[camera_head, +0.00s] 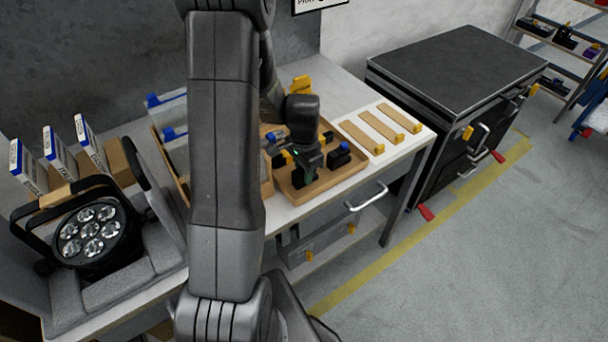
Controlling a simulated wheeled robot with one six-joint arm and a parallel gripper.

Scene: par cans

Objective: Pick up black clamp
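My gripper (303,174) points down into a wooden tray (336,180) on the white workbench. Its fingertips are small and dark here, and I cannot tell whether they are open or shut. Small black clamp-like pieces with blue or yellow parts lie in this tray. One black piece with blue (340,155) sits just right of my gripper. Others, partly covered by my gripper and arm, show to its left and behind it. I cannot tell which piece is the black clamp, or whether one is between my fingers.
A par can light (90,238) stands in grey foam at the left, near several upright boxes (90,145). Flat wooden pieces with yellow ends (378,126) lie on a white sheet right of the tray. A black case (455,70) stands beyond the bench.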

